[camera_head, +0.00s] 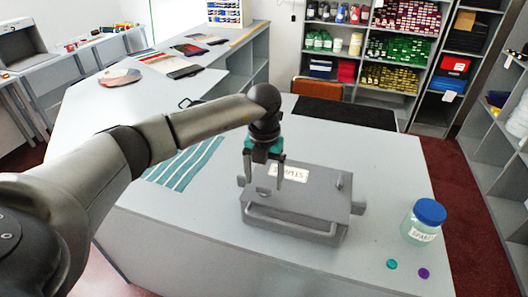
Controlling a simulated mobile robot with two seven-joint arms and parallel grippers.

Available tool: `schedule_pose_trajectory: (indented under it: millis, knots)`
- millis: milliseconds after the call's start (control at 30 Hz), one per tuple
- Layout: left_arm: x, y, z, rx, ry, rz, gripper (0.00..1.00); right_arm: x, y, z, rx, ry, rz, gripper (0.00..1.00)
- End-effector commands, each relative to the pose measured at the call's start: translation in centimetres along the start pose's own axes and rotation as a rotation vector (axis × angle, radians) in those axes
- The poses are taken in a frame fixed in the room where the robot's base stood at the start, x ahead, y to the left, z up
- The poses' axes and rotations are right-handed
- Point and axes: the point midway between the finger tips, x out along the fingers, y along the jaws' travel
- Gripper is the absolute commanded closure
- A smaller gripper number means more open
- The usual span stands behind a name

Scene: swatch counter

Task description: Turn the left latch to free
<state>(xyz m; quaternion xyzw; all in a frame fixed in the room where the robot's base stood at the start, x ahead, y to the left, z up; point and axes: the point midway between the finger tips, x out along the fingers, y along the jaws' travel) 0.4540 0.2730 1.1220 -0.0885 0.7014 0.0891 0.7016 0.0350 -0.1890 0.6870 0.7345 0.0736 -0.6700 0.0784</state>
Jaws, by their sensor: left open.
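A grey box (285,200) with a label, partly covered and seemingly reading "SAMPLES", sits on the grey counter. It has a bar handle (290,228) along its front. A small upright latch (344,182) stands at the right of its lid. The left latch cannot be made out; my left gripper covers that part of the lid. My left gripper (264,183) points down over the left part of the lid, its two fingers apart. Whether the fingertips touch anything is not clear. My right gripper is not in view.
A blue-lidded jar (424,222) stands right of the box, with a teal disc (391,264) and a purple disc (423,273) near the front edge. A striped teal cloth (185,165) and a black mat (345,112) lie on the counter (180,235).

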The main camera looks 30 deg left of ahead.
Motion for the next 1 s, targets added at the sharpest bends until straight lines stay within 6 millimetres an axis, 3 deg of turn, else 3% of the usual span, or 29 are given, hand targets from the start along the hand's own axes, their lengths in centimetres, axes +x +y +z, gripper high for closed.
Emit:
schedule_pose_trajectory:
  millis: [300,500,700,1000]
  knots:
    - [-7.7,0.0,0.1,0.000,-0.007,-0.002,0.15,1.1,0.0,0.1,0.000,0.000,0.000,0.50]
    - [-11.4,0.0,0.1,0.000,-0.004,-0.002,0.15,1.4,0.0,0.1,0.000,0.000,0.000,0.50]
    - [-13.0,0.0,0.0,0.000,-0.002,-0.001,0.15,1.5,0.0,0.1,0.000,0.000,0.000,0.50]
    - [-13.2,0.0,0.0,0.000,-0.001,-0.001,0.15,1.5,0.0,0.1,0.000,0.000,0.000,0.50]
